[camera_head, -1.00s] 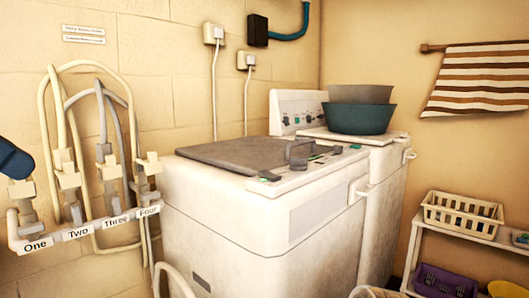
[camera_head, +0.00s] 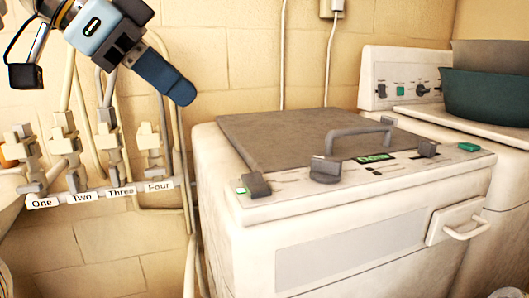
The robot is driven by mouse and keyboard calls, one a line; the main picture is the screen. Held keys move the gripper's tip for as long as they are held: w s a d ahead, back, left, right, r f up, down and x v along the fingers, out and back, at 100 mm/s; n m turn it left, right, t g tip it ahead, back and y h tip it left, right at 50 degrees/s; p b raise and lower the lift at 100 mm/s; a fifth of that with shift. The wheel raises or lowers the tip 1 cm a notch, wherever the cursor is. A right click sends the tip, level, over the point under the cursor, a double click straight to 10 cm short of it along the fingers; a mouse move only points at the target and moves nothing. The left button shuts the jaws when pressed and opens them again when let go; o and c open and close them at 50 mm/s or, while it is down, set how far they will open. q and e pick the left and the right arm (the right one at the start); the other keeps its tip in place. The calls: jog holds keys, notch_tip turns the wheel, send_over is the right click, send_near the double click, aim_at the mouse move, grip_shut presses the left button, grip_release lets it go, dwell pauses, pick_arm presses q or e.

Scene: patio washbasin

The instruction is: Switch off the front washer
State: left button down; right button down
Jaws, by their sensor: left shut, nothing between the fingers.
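The front washer (camera_head: 345,255) is the white machine with a grey lid (camera_head: 290,135), in the middle and right of the head view. Along the front of its top run a grey knob (camera_head: 326,170), a lit green display (camera_head: 375,158), a green button (camera_head: 469,147) at the right end and a small green-lit switch (camera_head: 240,190) at the left end. A grey handle (camera_head: 360,131) arches over the lid. My left gripper (camera_head: 184,94) comes in at the upper left, shut and empty. It is above and left of the washer, apart from it. My right gripper is out of view.
A second washer (camera_head: 400,75) stands behind at the right, with basins (camera_head: 490,95) on top. Taps and hoses with a rail labelled One to Four (camera_head: 100,192) are on the wall at the left. The space above the front washer is open.

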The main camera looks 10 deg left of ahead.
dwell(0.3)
pick_arm(q)
send_over(251, 174)
jog(key=s+a, duration=0.2)
jog(key=s, duration=0.1)
jog(key=f, duration=0.6)
jog(key=shift+a+f, duration=0.2)
jog(key=shift+f, duration=0.05)
jog(key=f, duration=0.3)
jog(key=shift+w+d+f, duration=0.15)
jog(key=shift+w+f, duration=0.05)
jog(key=shift+w, duration=0.2)
jog(key=shift+w+f, duration=0.1)
jog(key=shift+f, duration=0.5)
